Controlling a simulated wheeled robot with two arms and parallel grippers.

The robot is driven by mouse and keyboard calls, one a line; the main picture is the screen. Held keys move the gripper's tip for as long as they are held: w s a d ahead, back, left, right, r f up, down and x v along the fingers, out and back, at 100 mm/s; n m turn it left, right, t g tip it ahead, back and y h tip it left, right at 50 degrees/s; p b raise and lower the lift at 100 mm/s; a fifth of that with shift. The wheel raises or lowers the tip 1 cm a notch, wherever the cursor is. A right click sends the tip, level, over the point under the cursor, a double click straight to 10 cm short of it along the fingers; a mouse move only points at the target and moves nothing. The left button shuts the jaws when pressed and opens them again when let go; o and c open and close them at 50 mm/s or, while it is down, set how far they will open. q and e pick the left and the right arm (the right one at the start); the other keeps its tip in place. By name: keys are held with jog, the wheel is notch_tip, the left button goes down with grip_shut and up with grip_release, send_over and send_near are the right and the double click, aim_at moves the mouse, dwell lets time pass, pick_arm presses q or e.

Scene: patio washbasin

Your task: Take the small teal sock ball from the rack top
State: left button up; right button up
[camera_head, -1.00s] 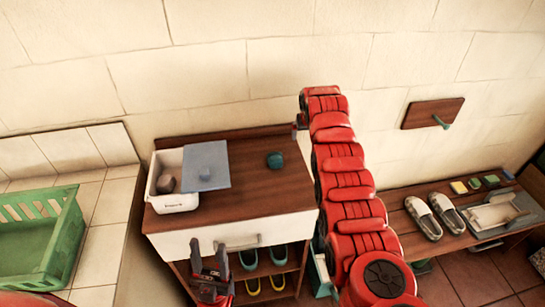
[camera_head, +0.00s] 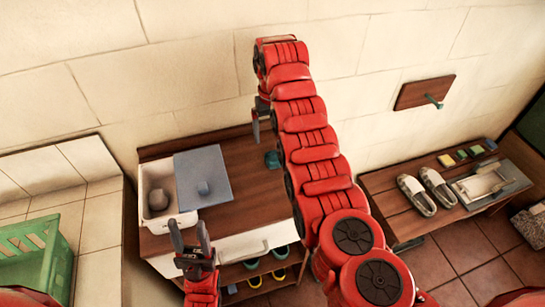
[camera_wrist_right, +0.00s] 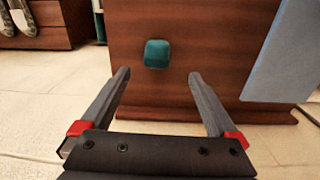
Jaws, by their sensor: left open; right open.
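The small teal sock ball (camera_head: 272,159) lies on the brown rack top (camera_head: 243,184), just left of my right arm in the head view. In the right wrist view the sock ball (camera_wrist_right: 157,54) shows beyond the fingertips, between their lines. My right gripper (camera_wrist_right: 160,75) is open and empty, apart from the ball. In the head view the right gripper (camera_head: 257,122) is partly hidden by its own arm, above the rack's back part. My left gripper (camera_head: 190,237) is open and empty at the rack's front edge.
A white bin (camera_head: 152,215) with a round item inside stands on the rack's left, partly covered by a grey-blue lid (camera_head: 187,183) with a knob. Shoes sit on the shelves below. A bench (camera_head: 388,211) with slippers (camera_head: 419,193) is at right; a green crate (camera_head: 60,268) is at left.

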jog(key=b, duration=0.3)
send_over(273, 155)
jog(key=f, duration=0.2)
jog(key=s+f, duration=0.1)
jog(key=f, duration=0.1)
jog(key=shift+d+f, duration=0.1)
jog(key=shift+f, duration=0.25)
jog(key=shift+f+p, duration=0.55)
jog(key=shift+f, duration=0.1)
jog(key=shift+w+f, duration=0.1)
jog(key=shift+f, duration=0.05)
jog(key=shift+w+f+p, duration=0.1)
jog(key=shift+f+p, duration=0.25)
jog(key=shift+p, duration=0.25)
jog(key=shift+w+f+p, duration=0.25)
jog(key=shift+f+p, duration=0.45)
jog(key=shift+f, duration=0.2)
jog(key=shift+f+b, duration=0.45)
jog(key=shift+f, duration=0.9)
